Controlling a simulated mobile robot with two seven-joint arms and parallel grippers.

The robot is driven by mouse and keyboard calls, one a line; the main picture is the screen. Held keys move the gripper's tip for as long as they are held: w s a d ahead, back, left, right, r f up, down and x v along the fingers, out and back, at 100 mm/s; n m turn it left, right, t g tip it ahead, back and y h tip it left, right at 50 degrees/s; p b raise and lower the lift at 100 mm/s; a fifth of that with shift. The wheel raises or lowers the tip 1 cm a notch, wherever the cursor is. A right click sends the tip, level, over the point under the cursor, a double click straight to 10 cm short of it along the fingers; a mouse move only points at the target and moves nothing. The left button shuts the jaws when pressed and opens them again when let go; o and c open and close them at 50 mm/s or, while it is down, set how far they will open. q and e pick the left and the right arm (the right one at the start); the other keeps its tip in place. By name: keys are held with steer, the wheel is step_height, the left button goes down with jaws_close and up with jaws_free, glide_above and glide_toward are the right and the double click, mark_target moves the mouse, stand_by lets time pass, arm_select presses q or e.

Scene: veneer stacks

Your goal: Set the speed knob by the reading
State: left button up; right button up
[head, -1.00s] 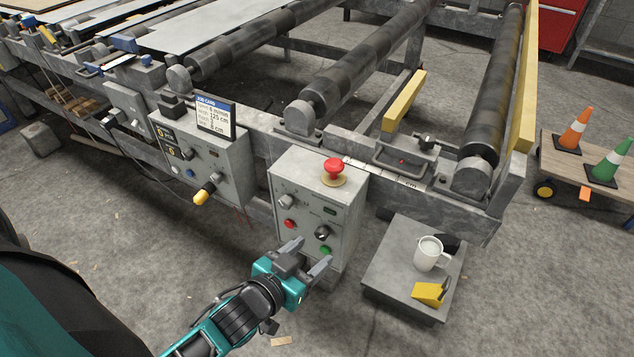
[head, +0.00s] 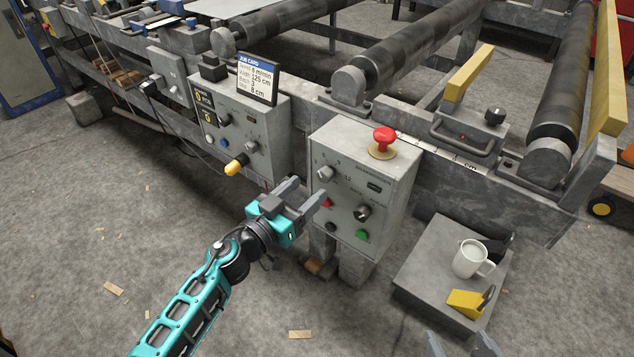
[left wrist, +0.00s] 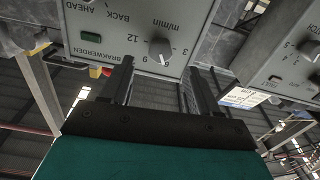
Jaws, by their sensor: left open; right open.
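The speed knob (head: 326,174) is grey and sits at the upper left of the grey control box front (head: 345,190). In the left wrist view the knob (left wrist: 160,48) shows upside down beside a m/min scale; its exact setting is unclear. A small green display (head: 375,187) lies right of it, unreadable. The job card (head: 257,79) lists a speed in m/min; its digit is hard to read. My left gripper (head: 308,190) is open and empty, fingers toward the box just below and left of the knob. My right gripper (head: 458,345) is open at the bottom edge, mostly out of view.
A red emergency button (head: 384,140) tops the box. A second knob (head: 363,212), red and green buttons sit lower on its front. Another box (head: 240,125) with a yellow-tipped lever (head: 236,166) stands left. A mug (head: 472,258) and yellow object (head: 466,302) lie on a low stand (head: 418,262).

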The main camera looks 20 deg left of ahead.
mark_target(322, 176)
arm_select(q)
steer(key=shift+b+x, duration=0.3)
steer(key=shift+x, duration=2.05)
steer(key=c, duration=1)
